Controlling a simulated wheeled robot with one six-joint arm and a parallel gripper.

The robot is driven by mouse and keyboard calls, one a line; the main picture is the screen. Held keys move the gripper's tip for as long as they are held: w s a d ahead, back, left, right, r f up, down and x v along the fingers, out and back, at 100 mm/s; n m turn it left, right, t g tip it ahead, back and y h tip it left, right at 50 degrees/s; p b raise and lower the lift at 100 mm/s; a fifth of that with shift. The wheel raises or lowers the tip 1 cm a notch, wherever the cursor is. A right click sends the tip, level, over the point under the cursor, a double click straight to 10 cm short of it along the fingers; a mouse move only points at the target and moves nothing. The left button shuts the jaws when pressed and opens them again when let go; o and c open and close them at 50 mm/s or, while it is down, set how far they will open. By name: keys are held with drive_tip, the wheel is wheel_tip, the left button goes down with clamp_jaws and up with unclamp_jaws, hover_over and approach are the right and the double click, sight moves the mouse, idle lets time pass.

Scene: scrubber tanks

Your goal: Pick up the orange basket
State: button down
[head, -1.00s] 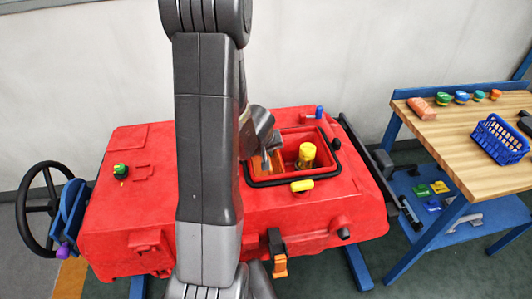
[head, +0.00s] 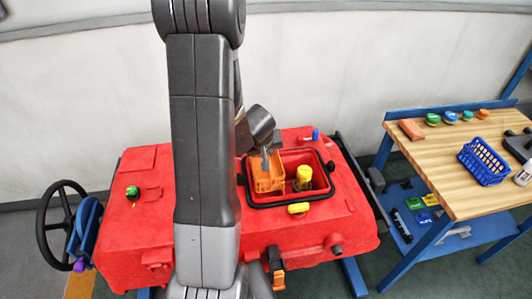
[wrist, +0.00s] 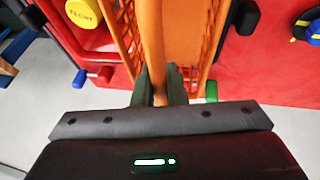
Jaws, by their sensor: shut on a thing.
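The orange basket (head: 268,182) hangs from my gripper (head: 266,154) at the left part of the open compartment (head: 318,197) in the red tank. Its slotted side shows above the rim; I cannot tell whether its bottom is clear of the opening. In the wrist view, my gripper (wrist: 160,88) is shut on the basket's orange bar (wrist: 152,45), with a dark finger on each side. The basket's slotted walls (wrist: 120,28) show beyond the fingers.
A yellow-capped float (head: 304,174) stands in the compartment just right of the basket. A yellow knob (head: 299,208) sits at the front rim. A wooden bench (head: 445,155) at the right carries a blue basket (head: 484,162) and several coloured caps.

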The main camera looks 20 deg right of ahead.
wheel_tip(320, 180, up, 4)
drive_tip(key=shift+f+p, duration=0.25)
drive_tip(key=shift+p, duration=0.9)
drive_tip(key=shift+w+d+b, duration=0.1)
drive_tip(key=shift+d+b, duration=0.05)
drive_tip(key=shift+b, duration=0.15)
drive_tip(key=shift+d+r+b, duration=0.1)
drive_tip(key=shift+r+b, duration=0.25)
drive_tip(key=shift+r, duration=0.15)
drive_tip(key=shift+a+r+b, duration=0.25)
drive_tip(key=shift+r+b, duration=0.05)
drive_tip(key=shift+r, duration=0.3)
